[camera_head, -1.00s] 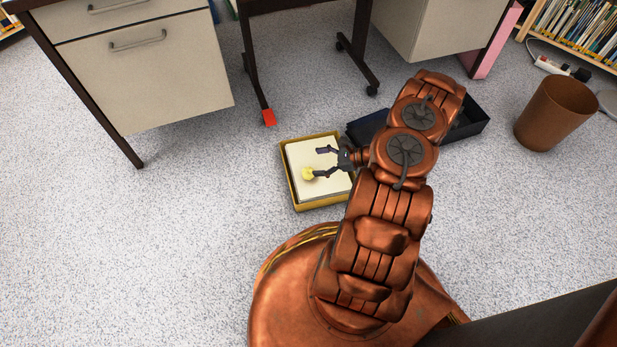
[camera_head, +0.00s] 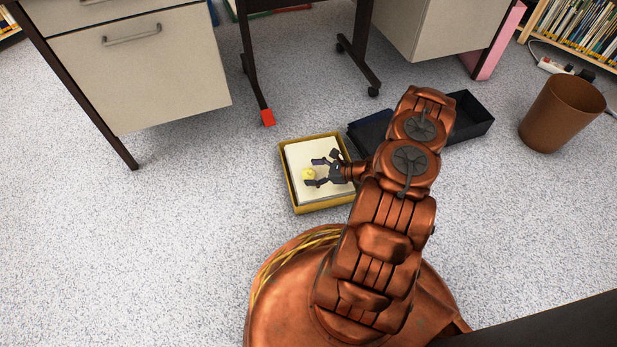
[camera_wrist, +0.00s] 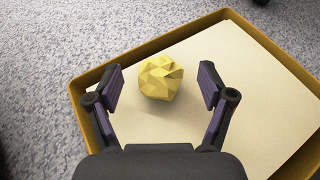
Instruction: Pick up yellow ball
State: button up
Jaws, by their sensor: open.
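The yellow ball (camera_wrist: 161,78) is faceted, like crumpled paper. It rests on the pale sheet or paper stack inside a shallow yellow-rimmed tray (camera_head: 291,190) on the floor. The tray rim also shows in the wrist view (camera_wrist: 83,84). My gripper (camera_wrist: 160,82) is open, with one finger on each side of the ball and a gap to each. In the head view, my gripper (camera_head: 311,172) is over the tray with the ball (camera_head: 308,174) at its fingertips. I cannot tell the exact height of the fingers above the sheet.
A black tray (camera_head: 470,118) lies behind my arm. A brown bin (camera_head: 562,113) stands at the right. A desk with a drawer cabinet (camera_head: 140,65) stands behind and left. The carpet left of the yellow tray is clear.

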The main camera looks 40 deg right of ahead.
jog(key=shift+x, duration=0.9)
jog(key=c, duration=0.9)
